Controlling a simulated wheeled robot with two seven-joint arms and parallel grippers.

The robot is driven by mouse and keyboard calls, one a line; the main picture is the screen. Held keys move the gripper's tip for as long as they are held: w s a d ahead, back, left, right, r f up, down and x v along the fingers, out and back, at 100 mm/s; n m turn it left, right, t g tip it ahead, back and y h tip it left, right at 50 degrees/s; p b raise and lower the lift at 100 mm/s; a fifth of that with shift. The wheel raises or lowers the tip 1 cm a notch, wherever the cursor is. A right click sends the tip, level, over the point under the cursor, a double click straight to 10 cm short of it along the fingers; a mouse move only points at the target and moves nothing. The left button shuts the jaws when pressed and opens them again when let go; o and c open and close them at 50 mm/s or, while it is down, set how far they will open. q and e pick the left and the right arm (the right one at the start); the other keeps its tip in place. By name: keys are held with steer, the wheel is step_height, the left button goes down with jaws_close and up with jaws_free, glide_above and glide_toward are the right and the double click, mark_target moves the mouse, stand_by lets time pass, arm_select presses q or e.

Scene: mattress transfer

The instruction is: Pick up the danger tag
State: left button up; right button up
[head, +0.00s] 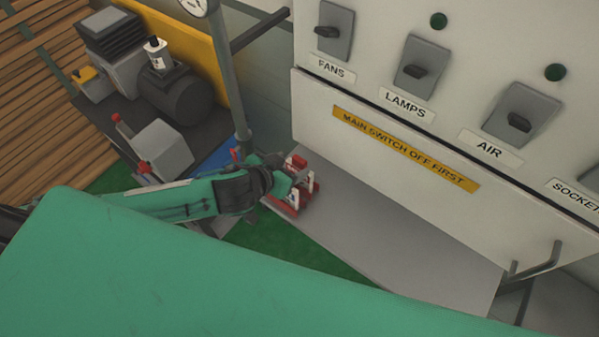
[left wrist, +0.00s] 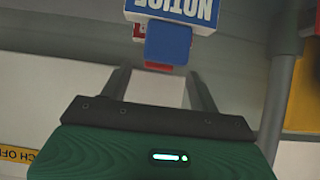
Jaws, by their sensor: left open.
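A small red and white item (head: 292,199), which looks like a tag or tag stand, is at the left end of the grey shelf. Lettering on it is too small to read, so I cannot tell for sure that it is the danger tag. My left gripper (head: 293,186) is right at it, covering part of it. In the left wrist view the two fingers are apart with nothing seen held between them. My right gripper is not seen.
The grey shelf (head: 400,240) is clear to the right, below a switch panel (head: 400,115) with a yellow MAIN SWITCH OFF FIRST strip (head: 405,148). A grey pole (head: 232,80) stands close behind my left gripper. Machinery (head: 185,95) is at the upper left.

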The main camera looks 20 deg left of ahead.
mark_target(298, 161)
arm_select(q)
steer(key=shift+w+d+p, duration=0.1)
steer(key=shift+w+p, duration=0.25)
steer(key=p+x, duration=0.1)
steer(key=x, duration=0.2)
steer(key=shift+w+d+p, duration=0.1)
steer(key=shift+d+p, duration=0.05)
steer(key=shift+p, duration=0.2)
steer(key=shift+w+d+f, duration=0.15)
steer(key=shift+w+f, duration=0.25)
jaws_close()
